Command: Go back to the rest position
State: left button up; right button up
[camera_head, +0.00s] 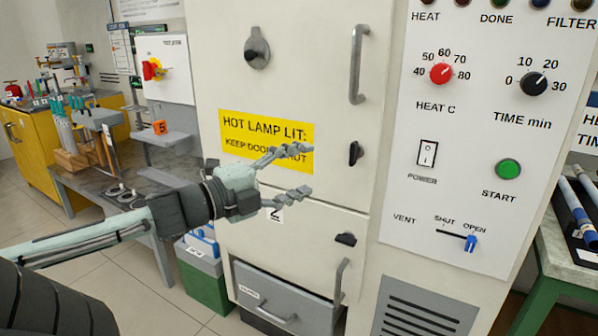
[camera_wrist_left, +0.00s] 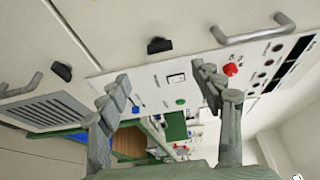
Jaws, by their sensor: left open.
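My left gripper (camera_head: 300,173) is open and empty. It is in front of the cabinet doors, overlapping the lower right of the yellow warning label (camera_head: 266,141) in the head view. In the left wrist view its two fingers (camera_wrist_left: 168,110) are spread wide with nothing between them, and the control panel (camera_wrist_left: 150,83) shows beyond them. My left arm reaches in from the lower left of the head view. My right gripper is in neither view.
The cabinet has a tall upper handle (camera_head: 359,65), a lower handle (camera_head: 341,281) and a panel with a green start button (camera_head: 508,169). A grey bench (camera_head: 150,182) stands at left behind my arm. A table with rods (camera_head: 580,208) stands at right.

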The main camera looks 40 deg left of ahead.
aim_at(350, 156)
pick_arm(q)
jog(key=shift+w, duration=0.1)
dwell(0.5)
jog(key=shift+w+d, duration=0.3)
jog(key=shift+w, duration=1.65)
jog(key=shift+w+d, duration=0.35)
jog(key=shift+w, duration=1.6)
jog(key=shift+w+d, duration=0.3)
jog(key=shift+w, duration=1.65)
jog(key=shift+s+f, duration=0.1)
jog(key=shift+s, duration=0.1)
